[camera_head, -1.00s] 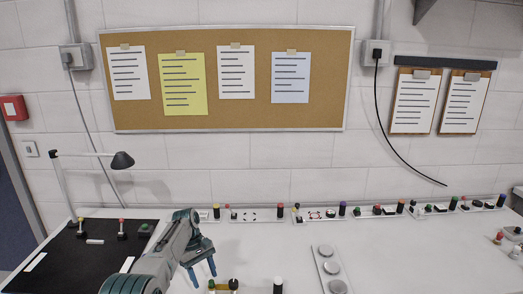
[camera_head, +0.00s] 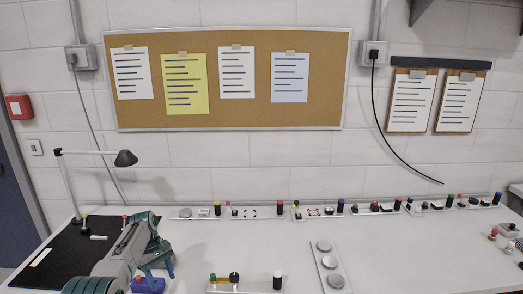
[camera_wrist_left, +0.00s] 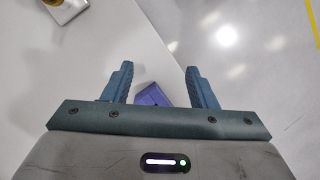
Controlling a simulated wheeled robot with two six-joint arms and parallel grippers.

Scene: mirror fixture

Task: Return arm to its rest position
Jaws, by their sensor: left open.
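My left arm comes in at the bottom left of the head view, over the right part of the black mat (camera_head: 50,258). My left gripper (camera_head: 157,274) is open, with its blue fingers pointing down near a purple-blue block (camera_head: 149,286) on the white table. In the left wrist view the two fingers (camera_wrist_left: 160,85) stand apart with nothing gripped. My right gripper is in neither view.
Several component strips (camera_head: 320,212) line the back. A desk lamp (camera_head: 125,158) stands at the back left. Open table lies at right centre.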

